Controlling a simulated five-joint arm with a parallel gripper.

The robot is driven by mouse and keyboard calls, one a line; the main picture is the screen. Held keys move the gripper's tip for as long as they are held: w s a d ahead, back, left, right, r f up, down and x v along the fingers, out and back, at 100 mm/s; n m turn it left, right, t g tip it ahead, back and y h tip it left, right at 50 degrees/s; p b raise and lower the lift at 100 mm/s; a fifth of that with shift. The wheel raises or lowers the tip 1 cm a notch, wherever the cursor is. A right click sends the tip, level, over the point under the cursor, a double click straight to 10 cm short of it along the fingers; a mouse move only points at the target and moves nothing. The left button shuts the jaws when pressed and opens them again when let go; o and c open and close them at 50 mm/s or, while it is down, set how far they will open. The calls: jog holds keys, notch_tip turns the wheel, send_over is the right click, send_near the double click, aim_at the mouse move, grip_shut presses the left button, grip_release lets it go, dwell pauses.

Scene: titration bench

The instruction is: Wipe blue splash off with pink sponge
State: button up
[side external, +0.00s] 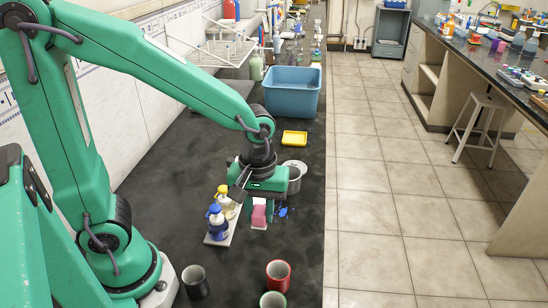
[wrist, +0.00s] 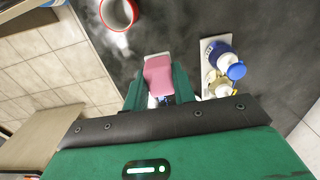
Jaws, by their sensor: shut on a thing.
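The pink sponge (side external: 259,214) is between the fingers of my gripper (side external: 261,208), which is shut on it. The sponge also shows between the green fingers in the wrist view (wrist: 159,76). A small white plate (side external: 258,225) shows under or just in front of the sponge; I cannot tell whether they touch. The blue splash (side external: 283,211) lies on the dark bench just right of my gripper in the side view. I cannot make out the splash clearly in the wrist view.
A blue-capped bottle (side external: 216,222) and a yellow-capped bottle (side external: 224,203) stand on a pale tray left of my gripper. A metal pot (side external: 295,174) stands close behind. A red cup (side external: 278,275) and a dark cup (side external: 195,281) stand in front.

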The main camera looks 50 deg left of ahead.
aim_at(263, 207)
jog(key=shift+r, duration=2.1)
jog(key=shift+w, duration=0.1)
jog(key=shift+w+a+f, duration=0.15)
jog(key=shift+w+f, duration=0.15)
jog(key=shift+w, duration=0.15)
jog(key=w+a+f, duration=0.5)
jog(key=w+f, duration=0.2)
jog(key=w, duration=0.2)
jog(key=shift+w+a+f, duration=0.2)
jog(key=shift+w+a, duration=0.05)
jog(key=shift+w, duration=0.05)
